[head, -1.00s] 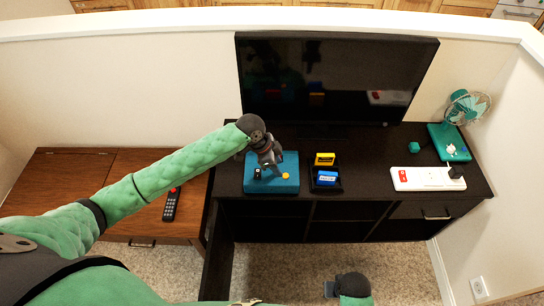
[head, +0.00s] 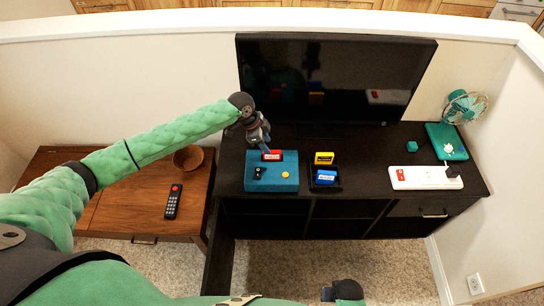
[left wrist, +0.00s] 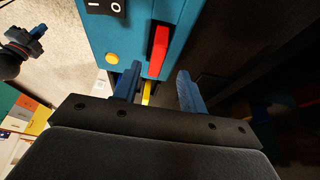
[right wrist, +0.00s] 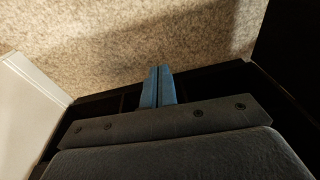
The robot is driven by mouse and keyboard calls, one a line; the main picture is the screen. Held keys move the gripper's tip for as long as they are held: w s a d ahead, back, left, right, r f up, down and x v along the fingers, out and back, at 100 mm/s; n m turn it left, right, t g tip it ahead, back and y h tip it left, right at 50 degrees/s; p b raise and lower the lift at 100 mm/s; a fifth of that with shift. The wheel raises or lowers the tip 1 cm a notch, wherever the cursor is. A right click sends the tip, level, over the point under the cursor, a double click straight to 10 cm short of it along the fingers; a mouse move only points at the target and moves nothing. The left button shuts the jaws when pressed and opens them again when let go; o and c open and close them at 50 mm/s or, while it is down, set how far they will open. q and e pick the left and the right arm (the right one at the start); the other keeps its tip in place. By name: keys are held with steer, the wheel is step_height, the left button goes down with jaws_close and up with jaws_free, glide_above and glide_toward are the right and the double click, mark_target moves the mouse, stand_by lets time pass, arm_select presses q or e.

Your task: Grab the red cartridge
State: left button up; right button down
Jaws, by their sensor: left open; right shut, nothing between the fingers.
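The red cartridge (head: 272,156) stands in the slot at the back of the teal console (head: 258,184). In the left wrist view the red cartridge (left wrist: 158,50) is a narrow red strip on the teal console (left wrist: 135,38). My left gripper (head: 266,147) is open at the console's back edge, right by the cartridge. In the left wrist view its fingers (left wrist: 160,72) appear on either side of the cartridge's near end; I cannot tell whether they touch it.
A black tray (head: 325,188) beside the console holds a yellow cartridge (head: 324,158) and a blue one (head: 326,177). A TV (head: 335,80) stands close behind. A white power strip (head: 427,178) and a fan (head: 466,106) are right. A remote (head: 173,202) and bowl (head: 188,158) are left.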

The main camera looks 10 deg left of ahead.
mark_target(272, 157)
arm_select(q)
steer(key=p+x, duration=0.1)
steer(key=x, duration=0.2)
steer(key=shift+s+r, duration=0.1)
steer(key=shift+s, duration=0.1)
steer(key=shift+p+x, duration=0.45)
steer(key=shift+x, duration=0.45)
jaws_close()
arm_select(e)
step_height(272, 157, down, 7)
steer(key=s+d, duration=0.1)
steer(key=shift+s+d, duration=0.2)
steer(key=shift+s, duration=0.2)
